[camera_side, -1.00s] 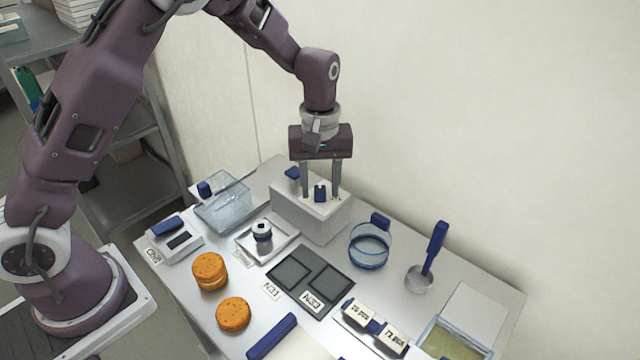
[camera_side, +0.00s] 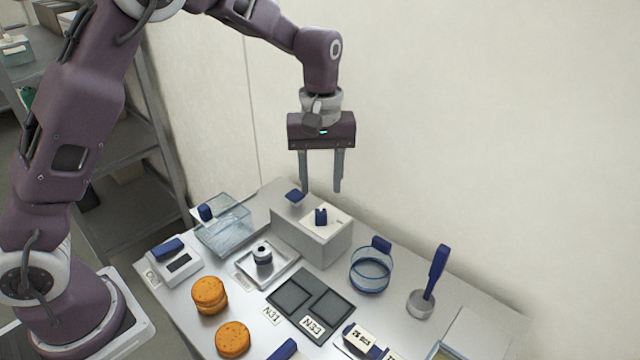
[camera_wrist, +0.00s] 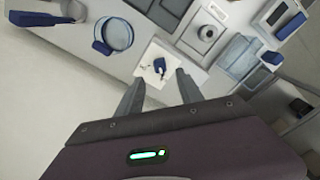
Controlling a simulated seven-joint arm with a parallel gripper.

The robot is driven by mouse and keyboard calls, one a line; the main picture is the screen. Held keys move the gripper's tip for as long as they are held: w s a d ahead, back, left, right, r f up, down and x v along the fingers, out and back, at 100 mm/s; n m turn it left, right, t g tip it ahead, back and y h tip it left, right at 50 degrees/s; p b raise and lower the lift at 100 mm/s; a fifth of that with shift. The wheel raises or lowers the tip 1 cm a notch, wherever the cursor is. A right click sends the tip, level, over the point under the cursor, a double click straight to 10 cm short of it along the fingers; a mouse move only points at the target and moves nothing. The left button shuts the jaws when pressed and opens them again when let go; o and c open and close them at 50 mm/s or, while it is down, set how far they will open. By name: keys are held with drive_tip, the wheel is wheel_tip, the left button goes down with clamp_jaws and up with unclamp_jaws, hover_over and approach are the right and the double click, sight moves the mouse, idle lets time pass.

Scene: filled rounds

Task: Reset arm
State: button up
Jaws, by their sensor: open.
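My gripper (camera_side: 321,188) is open and empty. It hangs pointing down above the white block (camera_side: 325,248) at the back of the table. A small blue-handled piece (camera_side: 320,216) stands on the block's top, below and apart from the fingertips. In the wrist view the open fingers (camera_wrist: 158,88) reach toward that same piece (camera_wrist: 160,66) on the block's pale top.
Around the block are a clear bin (camera_side: 223,232), a silver tray (camera_side: 268,270) holding a round weight, a blue-rimmed ring (camera_side: 370,272) and a blue-handled scoop (camera_side: 420,303). A plain wall (camera_side: 470,130) rises behind the table.

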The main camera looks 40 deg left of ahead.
drive_tip(key=s+a+r+m+t+h, duration=0.1)
drive_tip(key=s+a+r+m+t, duration=0.2)
drive_tip(key=s+r, duration=1)
drive_tip(key=s+f+m+t+y, duration=0.1)
drive_tip(key=s+m, duration=0.5)
drive_tip(key=s, duration=0.9)
drive_tip(key=shift+t, duration=0.8)
